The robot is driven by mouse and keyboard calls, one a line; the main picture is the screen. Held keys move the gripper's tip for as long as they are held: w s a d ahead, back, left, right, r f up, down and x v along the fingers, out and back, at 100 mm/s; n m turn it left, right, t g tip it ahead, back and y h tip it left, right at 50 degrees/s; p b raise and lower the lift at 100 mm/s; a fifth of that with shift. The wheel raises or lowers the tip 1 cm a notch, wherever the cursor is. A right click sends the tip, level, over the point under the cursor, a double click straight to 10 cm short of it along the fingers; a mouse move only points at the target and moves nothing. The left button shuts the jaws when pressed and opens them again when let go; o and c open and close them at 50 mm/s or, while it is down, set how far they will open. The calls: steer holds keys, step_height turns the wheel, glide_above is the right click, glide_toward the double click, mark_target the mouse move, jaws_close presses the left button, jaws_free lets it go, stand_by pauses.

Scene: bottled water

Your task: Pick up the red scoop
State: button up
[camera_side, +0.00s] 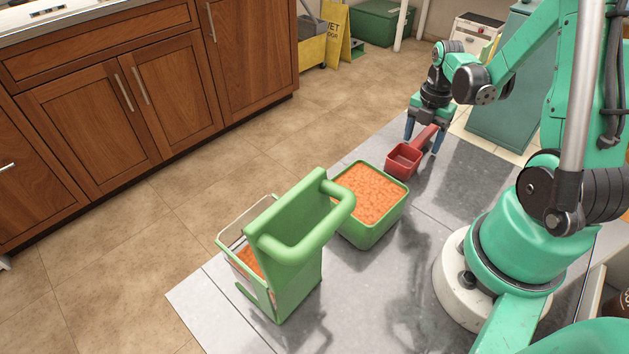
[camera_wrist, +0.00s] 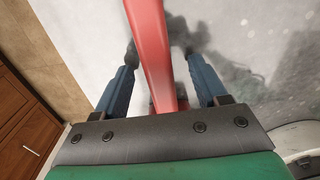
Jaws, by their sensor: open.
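The red scoop (camera_side: 405,160) is on the grey table, with its square cup toward the orange-filled bin and its handle running up and right toward my gripper. My gripper (camera_side: 422,142) is over the handle, with one blue finger on each side of it. In the wrist view, the red scoop handle (camera_wrist: 150,45) runs between the two open fingers of my gripper (camera_wrist: 168,75), with a gap on both sides. The cup is not clearly seen in the wrist view.
A green bin (camera_side: 372,227) full of orange pieces stands close to the scoop's cup. A green-handled clear container (camera_side: 292,250) stands further left. The grey table (camera_side: 345,310) has bare room at the front. Wooden cabinets (camera_side: 130,95) and a yellow sign (camera_side: 336,35) stand beyond the table.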

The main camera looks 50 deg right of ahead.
mark_target(423, 135)
steer(key=shift+f, duration=0.1)
jaws_close()
stand_by(0.4)
step_height(423, 135, up, 20)
steer(key=w+a+f+m, duration=0.1)
steer(key=w+a+m, duration=0.5)
steer(key=a+m, duration=0.3)
steer(key=w+a+f+m, duration=0.1)
steer(key=w+a+m, duration=0.4)
steer(key=a+m, duration=0.4)
steer(key=shift+w+a+m, duration=0.3)
steer(key=shift+w+a, duration=0.1)
steer(key=shift+a, duration=0.5)
